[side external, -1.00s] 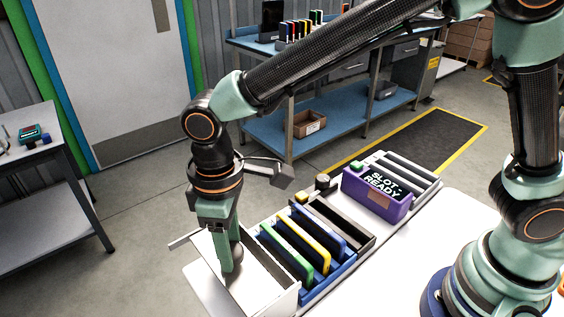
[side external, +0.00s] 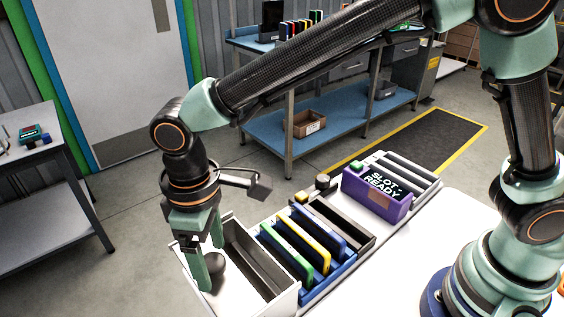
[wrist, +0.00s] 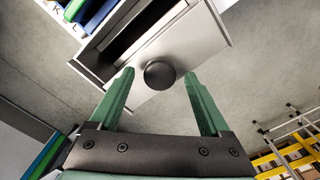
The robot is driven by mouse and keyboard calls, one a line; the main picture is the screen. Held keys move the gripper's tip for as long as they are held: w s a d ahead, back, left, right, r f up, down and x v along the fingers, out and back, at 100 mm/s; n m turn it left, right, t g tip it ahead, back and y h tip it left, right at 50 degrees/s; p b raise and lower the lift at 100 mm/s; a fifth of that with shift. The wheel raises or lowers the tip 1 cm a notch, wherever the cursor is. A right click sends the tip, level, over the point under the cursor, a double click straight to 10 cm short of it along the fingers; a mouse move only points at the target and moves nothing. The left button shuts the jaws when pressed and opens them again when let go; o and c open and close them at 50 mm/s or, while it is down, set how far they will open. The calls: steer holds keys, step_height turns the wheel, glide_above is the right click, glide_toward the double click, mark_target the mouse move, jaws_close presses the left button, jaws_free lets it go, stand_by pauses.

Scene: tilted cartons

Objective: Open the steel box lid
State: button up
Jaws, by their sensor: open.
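The steel box (side external: 282,299) stands at the near left end of the white table. Its pale lid (wrist: 203,42) lies flat and appears slid partly off, leaving a dark gap along the side towards the card rack. A round black knob (wrist: 160,74) sits on the lid and also shows in the side view (side external: 214,268). My gripper (wrist: 160,80) is open, pointing down, with one finger on each side of the knob. In the wrist view there is a visible gap at both fingers. The gripper partly hides the lid in the side view.
A blue rack (side external: 335,284) with green, yellow and blue cards stands close beside the box. A black tray (side external: 350,236) and a purple carton (side external: 374,198) marked "SLOT READY" stand farther along the table. Open floor (side external: 110,285) lies left of the box.

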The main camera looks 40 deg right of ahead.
mark_target(212, 261)
step_height(212, 261, up, 12)
stand_by(0.5)
steer(key=s+d+m+t, duration=0.1)
steer(key=d+m, duration=0.3)
steer(key=d, duration=1.2)
steer(key=s+d+m+t, duration=0.1)
steer(key=d+m+t, duration=0.3)
steer(key=d, duration=1.2)
steer(key=shift+s+d+f+m+t, duration=0.15)
steer(key=shift+s+f+m+t, duration=0.15)
steer(key=shift+f+m, duration=0.15)
